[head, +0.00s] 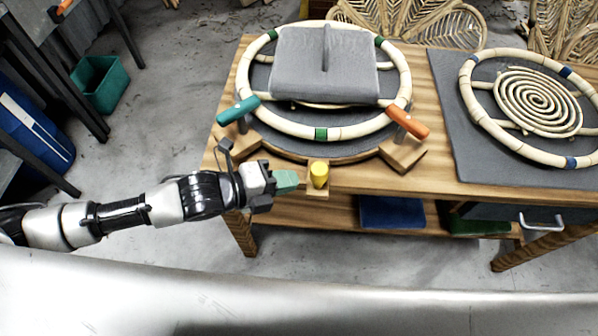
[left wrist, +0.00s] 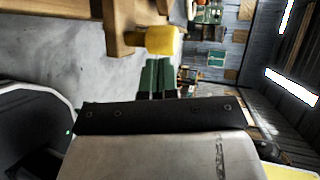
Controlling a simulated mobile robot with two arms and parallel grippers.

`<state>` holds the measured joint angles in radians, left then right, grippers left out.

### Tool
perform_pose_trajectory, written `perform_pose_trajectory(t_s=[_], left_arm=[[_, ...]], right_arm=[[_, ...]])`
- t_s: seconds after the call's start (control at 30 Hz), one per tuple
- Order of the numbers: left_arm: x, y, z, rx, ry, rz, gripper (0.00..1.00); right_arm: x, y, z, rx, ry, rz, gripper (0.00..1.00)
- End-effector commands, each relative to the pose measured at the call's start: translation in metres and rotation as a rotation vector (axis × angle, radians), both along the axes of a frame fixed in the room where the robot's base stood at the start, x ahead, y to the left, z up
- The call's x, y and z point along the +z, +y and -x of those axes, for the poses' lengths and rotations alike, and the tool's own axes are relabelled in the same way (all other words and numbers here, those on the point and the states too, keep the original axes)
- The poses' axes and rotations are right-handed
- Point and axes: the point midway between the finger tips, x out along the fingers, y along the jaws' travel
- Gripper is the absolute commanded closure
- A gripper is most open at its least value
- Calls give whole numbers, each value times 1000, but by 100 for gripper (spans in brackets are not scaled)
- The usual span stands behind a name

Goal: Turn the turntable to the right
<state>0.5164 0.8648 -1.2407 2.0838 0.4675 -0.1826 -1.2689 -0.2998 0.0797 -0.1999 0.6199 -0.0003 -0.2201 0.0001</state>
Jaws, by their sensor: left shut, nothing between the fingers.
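The turntable (head: 262,146) is a round dark board on the wooden table, carrying a bamboo ring (head: 277,124) with green bands. A grey cushion-like block (head: 325,80) lies over the ring. A teal-handled clamp (head: 238,110) is at its left and an orange-handled clamp (head: 408,121) at its right. A yellow peg (head: 319,174) stands at its front edge and shows in the left wrist view (left wrist: 164,41). My left gripper (head: 291,180) is shut and empty, its green fingertips just left of the peg; contact is unclear. My right gripper is out of view.
A second bamboo ring (head: 477,112) with blue bands and a rattan spiral (head: 538,102) lie on a grey mat at the right. Blue (head: 392,213) and green (head: 472,221) items sit on the lower shelf. A green bin (head: 100,84) stands on the floor at left.

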Motion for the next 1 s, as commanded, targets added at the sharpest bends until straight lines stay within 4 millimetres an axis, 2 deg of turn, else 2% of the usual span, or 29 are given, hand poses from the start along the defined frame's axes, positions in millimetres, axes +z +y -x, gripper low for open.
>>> perform_pose_trajectory(t_s=[0.2,0.77,1.0], left_arm=[[1,-20,-10,0,1,0,100],[1,-25,-12,3,1,0,100],[1,-39,-9,31,4,3,100]], right_arm=[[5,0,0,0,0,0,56],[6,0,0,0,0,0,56],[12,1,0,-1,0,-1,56]])
